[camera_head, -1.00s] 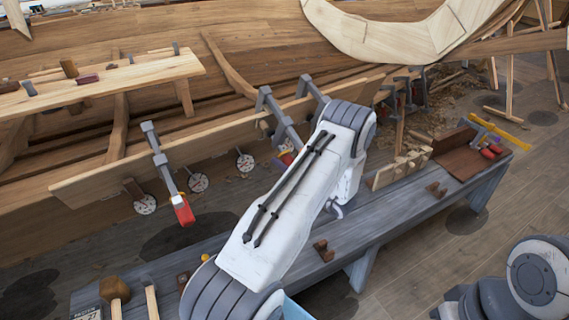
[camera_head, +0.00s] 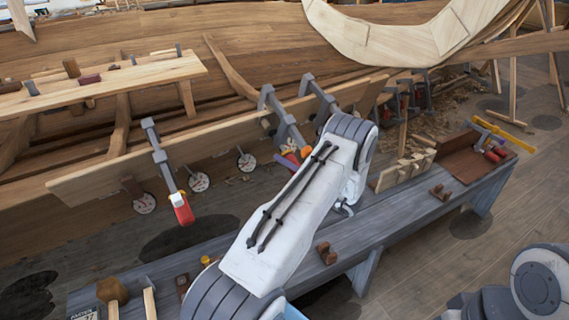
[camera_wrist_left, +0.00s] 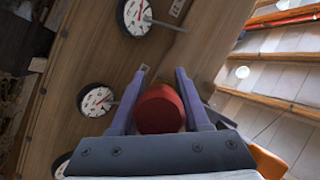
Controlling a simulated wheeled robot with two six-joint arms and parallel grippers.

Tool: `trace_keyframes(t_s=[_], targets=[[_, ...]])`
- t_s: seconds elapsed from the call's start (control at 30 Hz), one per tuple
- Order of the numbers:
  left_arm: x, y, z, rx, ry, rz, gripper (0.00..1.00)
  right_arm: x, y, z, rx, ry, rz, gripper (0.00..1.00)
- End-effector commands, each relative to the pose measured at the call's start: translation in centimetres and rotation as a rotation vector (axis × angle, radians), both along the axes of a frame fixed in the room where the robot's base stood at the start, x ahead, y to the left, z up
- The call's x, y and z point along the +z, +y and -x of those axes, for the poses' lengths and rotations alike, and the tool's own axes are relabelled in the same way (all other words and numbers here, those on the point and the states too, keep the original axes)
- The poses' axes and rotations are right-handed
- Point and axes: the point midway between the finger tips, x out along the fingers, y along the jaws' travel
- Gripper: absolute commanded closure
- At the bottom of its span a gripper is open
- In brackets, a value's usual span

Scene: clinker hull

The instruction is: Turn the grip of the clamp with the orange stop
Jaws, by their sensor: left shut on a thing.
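A grey clamp (camera_head: 285,118) hangs on the plank edge in the middle of the head view. Its orange stop (camera_head: 306,152) and part of its red grip (camera_head: 292,158) show beside my left arm. In the left wrist view, the round red grip (camera_wrist_left: 160,108) lies between the two fingers of my left gripper (camera_wrist_left: 158,80), which is shut on it. An orange piece (camera_wrist_left: 268,160) shows at the lower right there. In the head view my own arm hides most of the left gripper. My right gripper is out of view.
Another clamp (camera_head: 158,155) with a red grip hangs further left, and a grey clamp (camera_head: 320,95) stands just right. White dials (camera_head: 199,182) line the plank (camera_head: 90,182). A grey bench (camera_head: 400,205) with tools, wooden blocks and a brown tray (camera_head: 462,157) runs below my left arm.

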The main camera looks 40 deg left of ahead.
Motion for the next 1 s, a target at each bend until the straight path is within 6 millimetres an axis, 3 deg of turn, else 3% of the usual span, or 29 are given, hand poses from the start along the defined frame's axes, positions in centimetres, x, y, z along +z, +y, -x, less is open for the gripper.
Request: trace_keyframes(t_s=[0.4,0.43,0.5,0.83,1.0], targets=[[0.0,0.0,0.0,0.0,0.007,-0.001,1.0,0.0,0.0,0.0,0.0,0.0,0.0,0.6],[0.0,0.0,0.0,0.0,0.006,-0.002,0.46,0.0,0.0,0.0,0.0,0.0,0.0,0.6],[0.0,0.0,0.0,0.0,0.006,-0.002,0.23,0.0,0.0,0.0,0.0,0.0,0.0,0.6],[-0.1,-0.2,0.0,0.001,0.006,-0.002,0.23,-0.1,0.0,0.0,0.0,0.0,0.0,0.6],[-0.5,-2.1,-0.3,-0.003,0.006,-0.001,0.23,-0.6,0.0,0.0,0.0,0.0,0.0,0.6]])
